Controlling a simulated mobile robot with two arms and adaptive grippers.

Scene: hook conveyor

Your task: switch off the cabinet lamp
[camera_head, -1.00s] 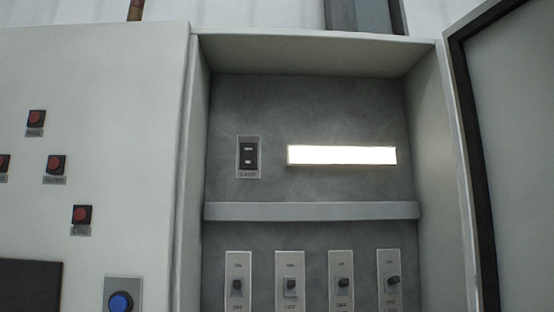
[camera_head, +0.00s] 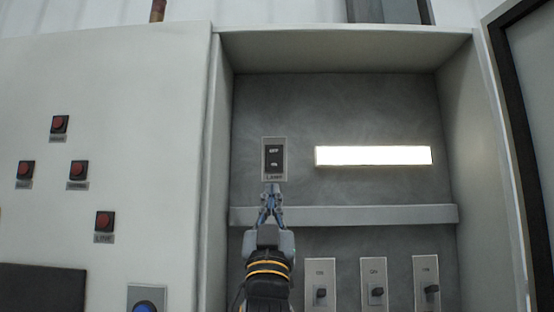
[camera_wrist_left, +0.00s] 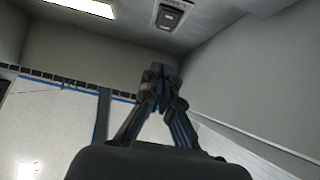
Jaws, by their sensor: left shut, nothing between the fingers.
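The cabinet lamp (camera_head: 373,156) is a bright, lit white bar on the cabinet's grey back wall; its end also shows at the top left of the left wrist view (camera_wrist_left: 82,7). The lamp switch (camera_head: 274,158) is a black rocker on a light plate labelled LAMP, left of the bar; it also shows at the top of the left wrist view (camera_wrist_left: 172,16). My left gripper (camera_head: 272,190) is shut and empty, its fingertips at the plate's lower edge in the head view. I cannot tell if they touch it. My right gripper is not in view.
A grey ledge (camera_head: 400,214) runs below the lamp. Several toggle switches (camera_head: 373,292) sit under it, one likely hidden by my left arm. Red buttons (camera_head: 104,220) and a blue button (camera_head: 144,307) are on the left panel. The open door (camera_head: 520,120) stands at the right.

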